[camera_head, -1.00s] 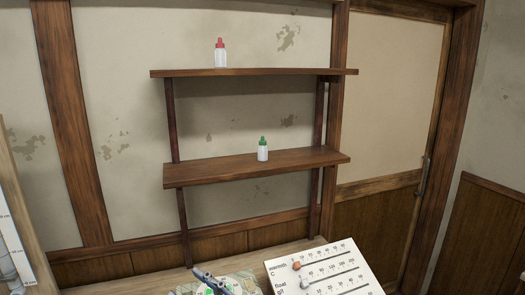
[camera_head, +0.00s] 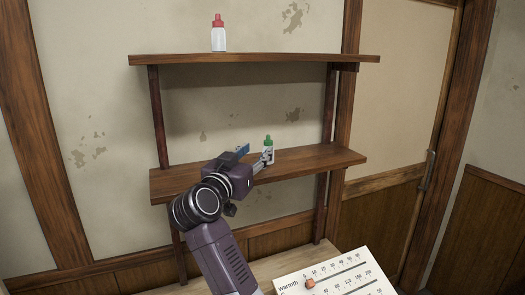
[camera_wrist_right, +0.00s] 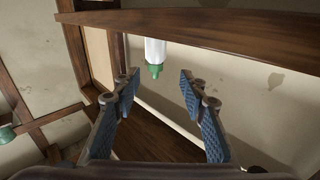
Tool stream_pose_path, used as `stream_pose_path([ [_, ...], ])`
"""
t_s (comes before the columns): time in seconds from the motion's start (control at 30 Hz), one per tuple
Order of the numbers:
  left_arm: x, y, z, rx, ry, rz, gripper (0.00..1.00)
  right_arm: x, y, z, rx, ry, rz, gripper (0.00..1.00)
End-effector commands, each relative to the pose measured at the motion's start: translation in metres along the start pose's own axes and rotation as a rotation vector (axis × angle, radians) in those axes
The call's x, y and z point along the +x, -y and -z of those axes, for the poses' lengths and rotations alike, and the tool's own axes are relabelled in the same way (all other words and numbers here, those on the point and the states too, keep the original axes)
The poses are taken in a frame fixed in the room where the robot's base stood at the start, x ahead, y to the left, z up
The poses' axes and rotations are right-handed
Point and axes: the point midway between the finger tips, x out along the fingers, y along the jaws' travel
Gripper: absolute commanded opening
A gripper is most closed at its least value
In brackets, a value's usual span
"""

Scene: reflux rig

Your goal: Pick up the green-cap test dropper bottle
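The green-cap dropper bottle (camera_head: 268,146), white with a green top, stands upright on the lower shelf (camera_head: 315,160). My right gripper (camera_head: 256,155) is at this shelf, just left of and in front of the bottle; one finger hides part of it. In the right wrist view, the picture looks turned over: the bottle (camera_wrist_right: 155,52) shows with its cap downward, ahead of the gap between my open right fingers (camera_wrist_right: 157,85). The fingers appear empty; I cannot tell whether one touches the bottle. My left gripper is not in view.
A red-cap bottle (camera_head: 219,38) stands on the upper shelf (camera_head: 255,59), above my right arm. A white board with scales and a slider (camera_head: 335,275) is at the lower right. Shelf posts stand at both sides. The lower shelf right of the bottle is clear.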

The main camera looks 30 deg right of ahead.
Motion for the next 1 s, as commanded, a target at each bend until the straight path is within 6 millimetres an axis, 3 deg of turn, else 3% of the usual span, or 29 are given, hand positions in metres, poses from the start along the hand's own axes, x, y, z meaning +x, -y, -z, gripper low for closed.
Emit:
stream_pose_path([
  [0.17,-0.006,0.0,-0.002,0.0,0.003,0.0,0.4,0.011,0.002,-0.003,-0.026,0.043,-0.004,0.39],
  [0.7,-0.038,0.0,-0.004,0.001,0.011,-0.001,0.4,0.076,-0.005,0.001,-0.024,0.041,-0.004,0.39],
  [1.0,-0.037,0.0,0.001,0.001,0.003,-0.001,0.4,0.078,-0.004,-0.001,-0.022,0.04,-0.003,0.36],
])
